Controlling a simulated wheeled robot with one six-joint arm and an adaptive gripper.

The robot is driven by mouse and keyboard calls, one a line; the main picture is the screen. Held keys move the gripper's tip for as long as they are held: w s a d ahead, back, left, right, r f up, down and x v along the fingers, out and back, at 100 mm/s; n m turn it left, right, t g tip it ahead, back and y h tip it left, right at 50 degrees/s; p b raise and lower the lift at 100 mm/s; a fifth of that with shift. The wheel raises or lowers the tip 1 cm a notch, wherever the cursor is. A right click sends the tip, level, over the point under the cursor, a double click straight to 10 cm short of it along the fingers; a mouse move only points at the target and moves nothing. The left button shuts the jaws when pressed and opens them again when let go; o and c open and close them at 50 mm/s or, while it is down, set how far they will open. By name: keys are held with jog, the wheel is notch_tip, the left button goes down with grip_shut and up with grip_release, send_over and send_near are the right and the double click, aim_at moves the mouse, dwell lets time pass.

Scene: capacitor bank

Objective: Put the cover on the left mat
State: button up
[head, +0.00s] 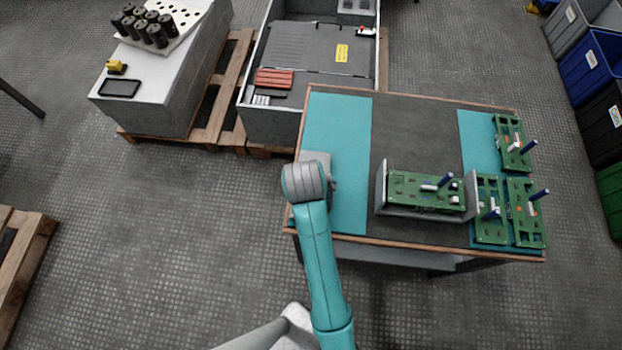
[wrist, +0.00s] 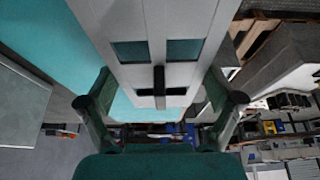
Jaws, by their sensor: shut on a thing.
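The cover (wrist: 125,18) is a light grey plate with rectangular openings and a black handle-like bar. In the wrist view it lies between the two fingers of my gripper (wrist: 160,82), which is shut on it. Teal shows through its openings. In the head view only a pale part of the cover (head: 317,158) shows behind my arm, over the upper left side of the teal left mat (head: 348,190). My gripper is hidden there by my wrist. I cannot tell whether the cover touches the mat.
A grey holder with a green circuit board (head: 410,190) stands mid-table. Several more boards (head: 525,210) lie on the right mat (head: 476,135). A grey open crate (head: 262,124) stands behind the table, beside a white block (head: 160,95) with black cylinders. The left mat's lower part is clear.

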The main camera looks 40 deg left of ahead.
dwell(0.7)
jog(key=o, duration=1)
jog(key=v, duration=1.2)
jog(key=shift+w+d, duration=0.1)
